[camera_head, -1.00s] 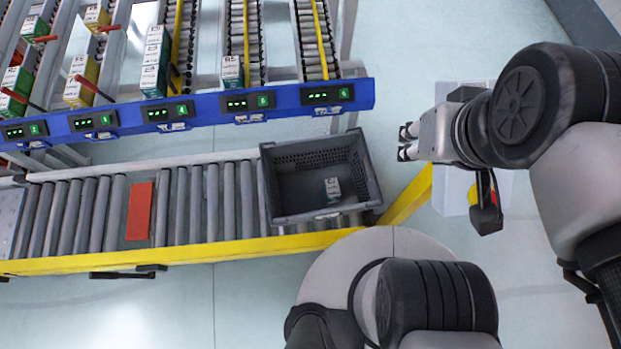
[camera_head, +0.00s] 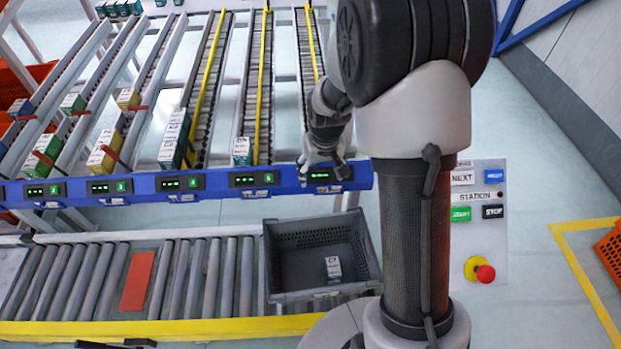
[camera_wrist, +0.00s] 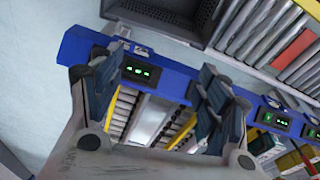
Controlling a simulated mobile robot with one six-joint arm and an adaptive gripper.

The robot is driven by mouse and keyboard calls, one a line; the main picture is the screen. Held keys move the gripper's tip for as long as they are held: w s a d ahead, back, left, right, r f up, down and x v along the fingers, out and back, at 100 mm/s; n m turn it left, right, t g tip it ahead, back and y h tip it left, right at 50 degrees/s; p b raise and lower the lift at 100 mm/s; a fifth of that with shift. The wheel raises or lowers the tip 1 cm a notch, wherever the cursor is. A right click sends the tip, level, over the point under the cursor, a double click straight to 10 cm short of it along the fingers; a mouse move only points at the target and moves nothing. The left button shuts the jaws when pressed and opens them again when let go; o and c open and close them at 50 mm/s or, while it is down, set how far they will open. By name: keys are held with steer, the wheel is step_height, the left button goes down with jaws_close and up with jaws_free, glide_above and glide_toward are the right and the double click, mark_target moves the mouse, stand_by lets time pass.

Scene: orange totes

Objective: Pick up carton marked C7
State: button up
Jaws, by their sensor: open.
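Several cartons stand at the low ends of the roller lanes: a green-and-white one (camera_head: 44,155), a yellow-and-white one (camera_head: 103,150), a teal-and-white stack (camera_head: 175,140) and a single teal-and-white one (camera_head: 241,150). A small white-faced carton (camera_head: 333,268) lies in the grey tote (camera_head: 285,296). The markings are too small to read, so I cannot tell which is C7. My gripper (camera_head: 324,172) is open and empty over the blue rail, at the rightmost lane. The wrist view shows its spread fingers (camera_wrist: 163,66) above the rail, with cartons (camera_wrist: 268,144) at lower right.
The blue rail (camera_head: 215,184) carries lit green displays across the lane fronts. The roller conveyor (camera_head: 195,275) holds the grey tote and a red plate (camera_head: 138,280). A station panel (camera_head: 478,225) with buttons stands right of my arm. An orange tote (camera_head: 610,250) is at the right edge.

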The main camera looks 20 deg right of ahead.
steer(key=d+f+g, duration=0.1)
steer(key=d+f, duration=0.2)
steer(key=f, duration=1.5)
steer(key=m+g+b, duration=0.1)
steer(key=b, duration=0.3)
glide_above(333, 266)
step_height(333, 266, down, 30)
steer(key=shift+w+a, duration=0.15)
steer(key=shift+s+d+f+b, duration=0.15)
steer(key=shift+f+b, duration=0.65)
steer(key=shift+f, duration=0.7)
steer(key=shift+s+d+f+b, duration=0.1)
steer(key=shift+f+b, duration=0.7)
steer(key=shift+f, duration=0.65)
steer(key=shift+r, duration=0.1)
steer(key=c, duration=1.3)
steer(key=shift+r, duration=0.1)
